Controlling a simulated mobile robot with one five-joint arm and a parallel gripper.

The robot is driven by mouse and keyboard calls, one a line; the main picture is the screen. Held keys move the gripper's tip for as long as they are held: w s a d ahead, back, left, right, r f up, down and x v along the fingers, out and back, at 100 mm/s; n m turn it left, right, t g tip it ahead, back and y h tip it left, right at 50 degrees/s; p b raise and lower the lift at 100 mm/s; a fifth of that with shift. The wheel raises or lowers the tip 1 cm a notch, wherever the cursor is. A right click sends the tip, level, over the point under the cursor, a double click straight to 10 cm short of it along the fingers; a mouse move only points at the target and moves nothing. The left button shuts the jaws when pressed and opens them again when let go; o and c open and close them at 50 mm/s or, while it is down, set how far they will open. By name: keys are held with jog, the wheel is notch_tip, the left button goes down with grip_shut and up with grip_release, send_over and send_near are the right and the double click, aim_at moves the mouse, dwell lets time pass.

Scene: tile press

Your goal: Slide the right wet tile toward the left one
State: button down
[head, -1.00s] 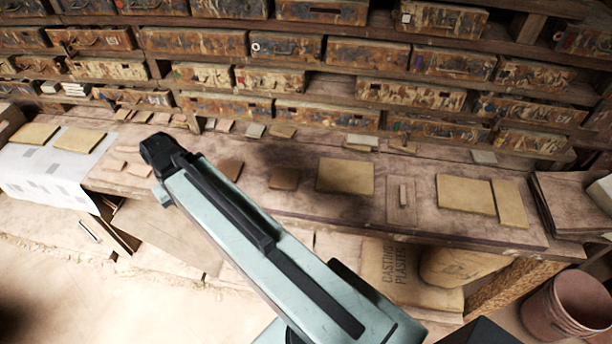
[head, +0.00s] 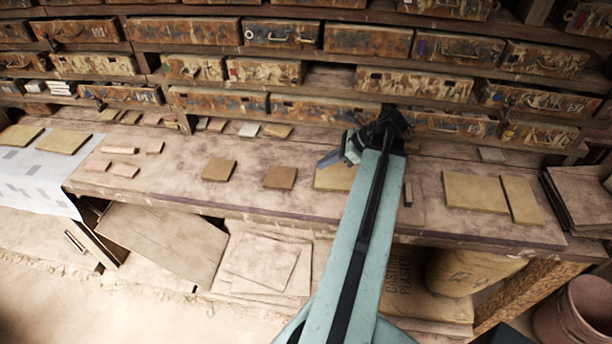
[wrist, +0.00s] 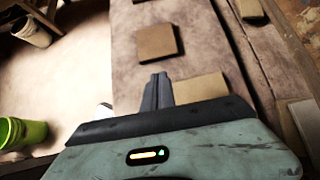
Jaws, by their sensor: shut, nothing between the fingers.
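Two small square brown tiles lie flat on the bench, apart, with bare wood between them. The left brown tile (head: 219,170) also shows cut off at the top of the wrist view (wrist: 141,1). The right brown tile (head: 280,177) is in full sight in the wrist view (wrist: 157,43). My gripper (head: 323,163) is shut and empty, to the right of the right tile and apart from it, fingers pointing left. In the wrist view its fingers (wrist: 158,80) point toward that tile. A larger tan slab (head: 331,180) shows beside and partly behind my gripper.
More tan slabs (head: 475,191) lie on the right of the bench. Several small pale pieces (head: 119,150) lie at the left. Shelves of worn drawers (head: 380,83) stand behind. The bench (head: 250,195) is clear between the two brown tiles.

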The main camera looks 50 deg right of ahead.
aim_at(294, 180)
jog(key=b+x, duration=0.6)
jog(key=x, duration=0.3)
jog(key=shift+f+b, duration=0.15)
jog(key=shift+b, duration=0.2)
jog(key=shift+w+a+f, duration=0.2)
jog(key=shift+w, duration=0.15)
jog(key=shift+w, duration=0.15)
